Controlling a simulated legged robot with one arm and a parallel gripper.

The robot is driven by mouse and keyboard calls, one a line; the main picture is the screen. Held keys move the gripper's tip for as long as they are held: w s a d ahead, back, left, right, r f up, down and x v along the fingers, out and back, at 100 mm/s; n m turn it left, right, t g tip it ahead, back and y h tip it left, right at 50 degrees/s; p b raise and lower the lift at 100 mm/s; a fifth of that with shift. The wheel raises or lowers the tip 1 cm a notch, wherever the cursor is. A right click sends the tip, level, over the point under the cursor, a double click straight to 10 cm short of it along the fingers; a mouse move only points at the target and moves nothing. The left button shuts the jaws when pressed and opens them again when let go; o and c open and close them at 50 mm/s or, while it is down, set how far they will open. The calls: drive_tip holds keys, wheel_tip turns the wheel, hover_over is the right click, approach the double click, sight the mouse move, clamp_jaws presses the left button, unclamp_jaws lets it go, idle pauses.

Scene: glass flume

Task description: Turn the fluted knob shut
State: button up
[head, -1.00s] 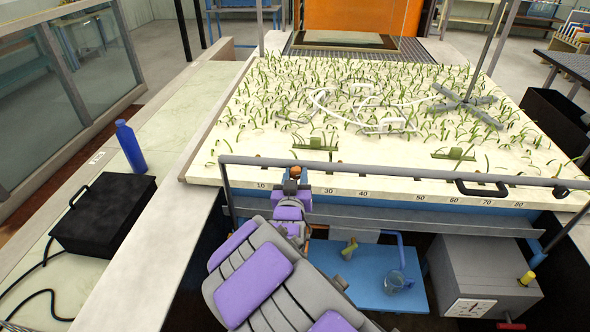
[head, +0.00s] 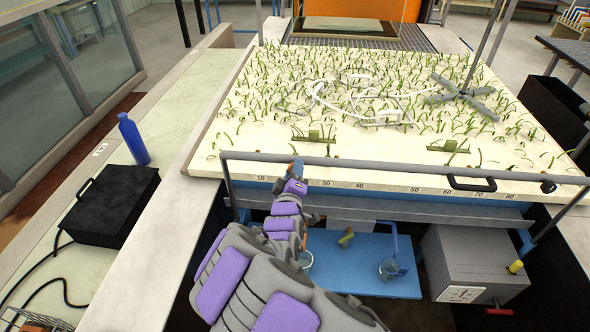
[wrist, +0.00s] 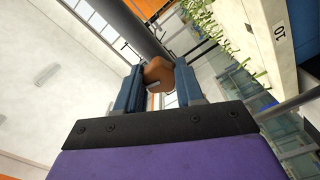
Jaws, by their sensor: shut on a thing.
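The knob (wrist: 158,70) is an orange-brown, many-sided piece in the wrist view, lying between my two blue fingers. My gripper (wrist: 157,84) is shut on it, with one finger on each side. The fingers hide part of its sides, so I cannot make out its flutes or how far it is turned. In the head view my gripper (head: 297,167) is at the grey front rail, near the left end of the planted bed. The knob is hidden there behind the fingers and wrist.
The grey rail (head: 400,168) runs along the front of the planted bed (head: 390,182). Below are a blue shelf (head: 350,277) with an olive tap-like piece (head: 346,237) and a grey box (head: 475,262). A blue bottle (head: 133,138) and black case (head: 110,205) stand left.

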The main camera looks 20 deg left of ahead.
drive_tip(key=shift+s+a+n, duration=0.1)
drive_tip(key=shift+a+n, duration=0.1)
drive_tip(key=shift+n, duration=1.3)
drive_tip(key=o, duration=0.9)
drive_tip(key=shift+s+a, duration=0.2)
drive_tip(key=shift+o, duration=0.7)
drive_tip(key=shift+w+f, duration=0.15)
drive_tip(key=p+v, duration=0.3)
drive_tip(key=v, duration=0.9)
